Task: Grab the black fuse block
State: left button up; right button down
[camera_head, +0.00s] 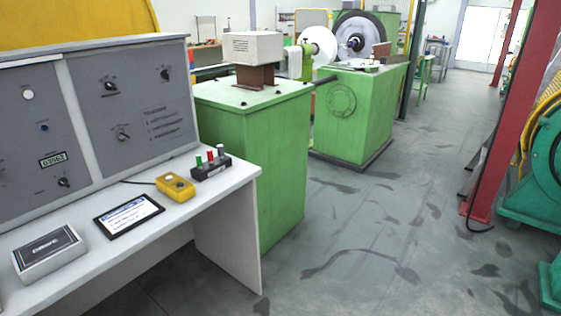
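A small black block (211,169) with green, red and grey upright parts on top sits near the far right corner of the white control desk; it looks like the fuse block. It rests upright on the desk top, apart from the yellow device beside it. Neither of my grippers shows in the head view.
On the white desk (206,200) are a yellow device (175,187), a tablet (129,215) and a grey box (48,253). A grey control panel (130,100) rises behind. Green machine housings (270,160) stand beyond. The grey floor (370,230) at right is open, with a red post (512,100).

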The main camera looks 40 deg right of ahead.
aim_at(208, 170)
jog(key=z, duration=0.7)
